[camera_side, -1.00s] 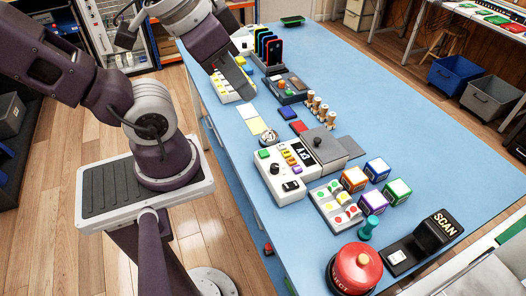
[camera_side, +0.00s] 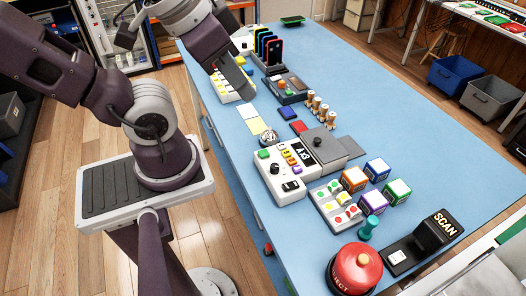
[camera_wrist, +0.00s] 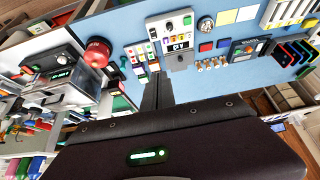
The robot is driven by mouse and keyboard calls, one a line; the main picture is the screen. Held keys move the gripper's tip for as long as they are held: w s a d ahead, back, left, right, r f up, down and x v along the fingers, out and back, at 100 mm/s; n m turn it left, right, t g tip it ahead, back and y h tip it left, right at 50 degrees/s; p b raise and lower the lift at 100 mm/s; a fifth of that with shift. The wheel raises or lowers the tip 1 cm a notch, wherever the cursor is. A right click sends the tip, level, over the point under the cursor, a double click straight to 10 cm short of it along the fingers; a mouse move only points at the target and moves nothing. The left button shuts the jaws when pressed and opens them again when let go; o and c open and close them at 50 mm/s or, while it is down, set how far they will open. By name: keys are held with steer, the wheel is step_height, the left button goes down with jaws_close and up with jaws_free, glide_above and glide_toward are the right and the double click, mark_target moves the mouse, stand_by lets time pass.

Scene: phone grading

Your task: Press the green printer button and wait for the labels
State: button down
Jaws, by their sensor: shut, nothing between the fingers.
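A white device (camera_side: 283,180) with a small display, a knob and several coloured buttons sits at the middle of the blue table. A green button (camera_side: 264,154) is on its far left corner; the device also shows at the top of the wrist view (camera_wrist: 172,28). My gripper (camera_side: 246,92) is shut and empty, pointing down at the table's left side, farther back than the device and apart from the green button. Its fingers show side by side in the wrist view (camera_wrist: 157,82).
Coloured boxes (camera_side: 376,169) and a red dome button (camera_side: 356,268) stand toward the front. A black SCAN stand (camera_side: 424,237) is at the front right. Phones in a rack (camera_side: 268,52) are at the back. The table's right side is clear.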

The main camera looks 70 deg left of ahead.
steer(key=w+a+f+m+t+y, duration=0.1)
steer(key=w+a+f+m+y, duration=0.15)
steer(key=w+a+m, duration=0.45)
steer(key=w+a+f+m+t+y, duration=0.1)
steer(key=w+a+f+m+t, duration=0.15)
steer(key=w+a, duration=0.8)
steer(key=m+g+h, duration=0.4)
steer(key=m+h, duration=0.6)
steer(key=h, duration=0.1)
glide_above(260, 151)
step_height(260, 151, down, 12)
steer(key=shift+f, duration=0.1)
steer(key=shift+f, duration=4.35)
